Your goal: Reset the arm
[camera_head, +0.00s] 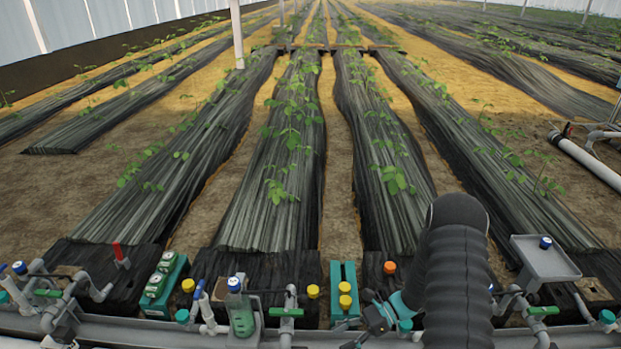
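My arm (457,270), in a black ribbed sleeve, rises at the lower right and covers part of the skid behind it. A small dark and teal assembly just left of the sleeve appears to be my gripper (372,318), low over the skid near the teal block with yellow caps (344,292). Its fingers are too small and too crowded by fittings to tell open from shut. I see nothing clearly held in it.
A grey pipe rail with valves (288,312) runs along the bottom. A green bottle with a blue cap (240,310), a teal block with round tops (163,284) and a grey tray (545,260) stand along it. Crop rows lie beyond.

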